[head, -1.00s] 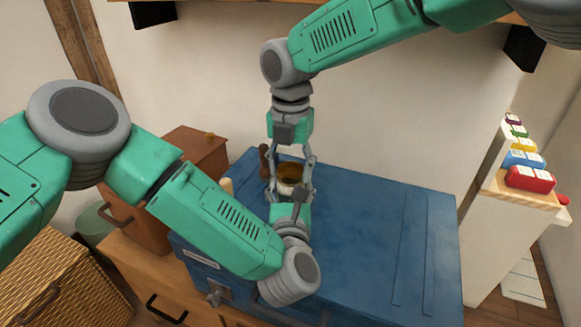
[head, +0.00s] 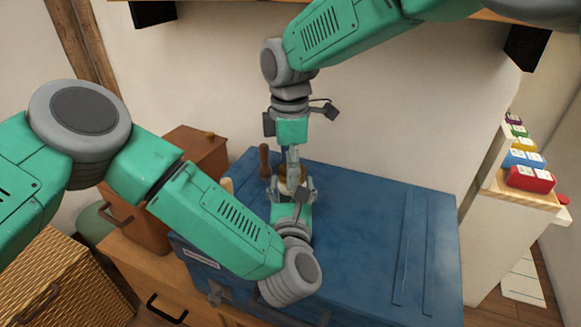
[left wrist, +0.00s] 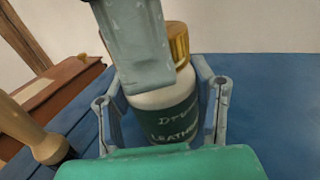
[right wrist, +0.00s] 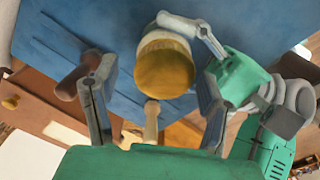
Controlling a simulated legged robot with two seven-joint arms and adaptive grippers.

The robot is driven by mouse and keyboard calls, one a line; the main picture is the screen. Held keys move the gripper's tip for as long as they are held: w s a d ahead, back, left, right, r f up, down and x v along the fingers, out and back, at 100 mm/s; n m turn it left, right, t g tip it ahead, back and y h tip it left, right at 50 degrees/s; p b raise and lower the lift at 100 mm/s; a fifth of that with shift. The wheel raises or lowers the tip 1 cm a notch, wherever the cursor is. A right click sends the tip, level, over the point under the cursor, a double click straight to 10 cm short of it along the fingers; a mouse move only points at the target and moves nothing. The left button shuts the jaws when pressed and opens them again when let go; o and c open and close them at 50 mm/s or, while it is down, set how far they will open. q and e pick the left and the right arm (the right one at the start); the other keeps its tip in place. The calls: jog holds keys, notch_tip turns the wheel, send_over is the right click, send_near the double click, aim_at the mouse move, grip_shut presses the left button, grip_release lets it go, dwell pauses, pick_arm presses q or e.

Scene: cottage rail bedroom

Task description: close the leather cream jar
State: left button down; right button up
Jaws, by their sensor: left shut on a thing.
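The leather cream jar (left wrist: 172,115) is a white pot with a dark green label, upright on the blue chest. Its gold lid (right wrist: 165,70) sits on top; I cannot tell how tightly. In the head view the jar is mostly hidden by my grippers. My left gripper (head: 293,187) is shut on the jar's body, one finger on each side, as the left wrist view shows. My right gripper (head: 292,172) points down over the jar. Its fingers stand apart on either side of the lid in the right wrist view, and one covers part of the jar in the left wrist view.
The blue chest top (head: 375,230) is clear to the right. A brown box (head: 185,160) stands at left, the wall behind.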

jog(key=shift+d, duration=0.1)
jog(key=shift+r, duration=2.25)
jog(key=shift+c, duration=0.4)
jog(key=n, duration=0.3)
jog(key=shift+s+a, duration=0.25)
jog(key=shift+s, duration=0.15)
jog(key=n, duration=0.2)
jog(key=shift+s+a+r+n+g, duration=0.1)
jog(key=shift+s+r+n+g, duration=0.05)
jog(key=shift+r+n+g, duration=0.15)
jog(key=shift+r+n, duration=0.4)
jog(key=shift+n, duration=0.6)
jog(key=n, duration=0.1)
jog(key=r+n, duration=0.1)
jog(key=w+r+n, duration=0.1)
jog(key=n, duration=0.1)
jog(key=shift+d, duration=0.4)
